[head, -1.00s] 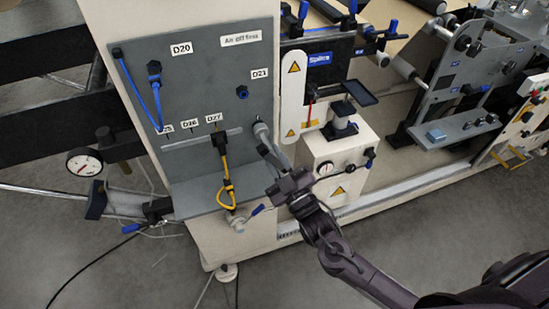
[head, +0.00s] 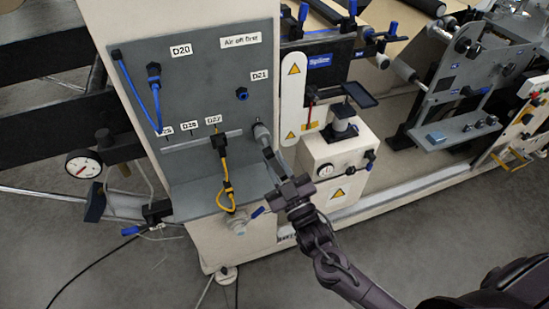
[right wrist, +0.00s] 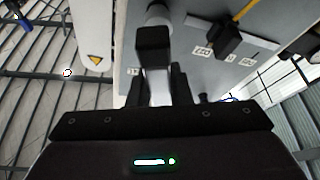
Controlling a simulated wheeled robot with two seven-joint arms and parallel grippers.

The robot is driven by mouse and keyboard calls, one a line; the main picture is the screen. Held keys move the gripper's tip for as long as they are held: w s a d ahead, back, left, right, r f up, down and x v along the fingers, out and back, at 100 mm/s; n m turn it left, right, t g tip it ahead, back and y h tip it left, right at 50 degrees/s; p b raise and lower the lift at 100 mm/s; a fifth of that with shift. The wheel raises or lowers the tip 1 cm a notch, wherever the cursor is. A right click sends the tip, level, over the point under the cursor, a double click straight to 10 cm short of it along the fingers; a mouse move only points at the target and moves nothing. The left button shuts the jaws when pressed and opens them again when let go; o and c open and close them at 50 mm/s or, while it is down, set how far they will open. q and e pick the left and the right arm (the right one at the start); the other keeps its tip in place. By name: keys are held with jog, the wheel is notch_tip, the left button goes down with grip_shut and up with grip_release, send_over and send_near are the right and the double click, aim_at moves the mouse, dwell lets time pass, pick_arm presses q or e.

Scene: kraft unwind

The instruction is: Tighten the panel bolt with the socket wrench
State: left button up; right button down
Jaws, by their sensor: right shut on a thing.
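The socket wrench (head: 268,149) has a grey round head against the right edge of the grey panel (head: 205,85), below the D21 label. Its handle slants down and right to my right gripper (head: 283,176), which is shut on it. In the right wrist view, the light grey handle (right wrist: 157,88) lies between the dark fingers of my right gripper (right wrist: 160,92), with a grey cylinder beyond. I cannot see the panel bolt; the wrench head covers that spot. My left gripper is not in view.
A yellow cable with a black plug (head: 222,146) hangs left of the wrench, above a grey shelf (head: 195,197). A white box with a gauge (head: 335,165) stands close on the right. A blue-handled valve (head: 240,222) sits below. Open floor lies in front.

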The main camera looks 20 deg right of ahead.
jog(key=shift+s+r+p, duration=0.1)
jog(key=shift+s+p, duration=0.6)
jog(key=shift+s, duration=1.15)
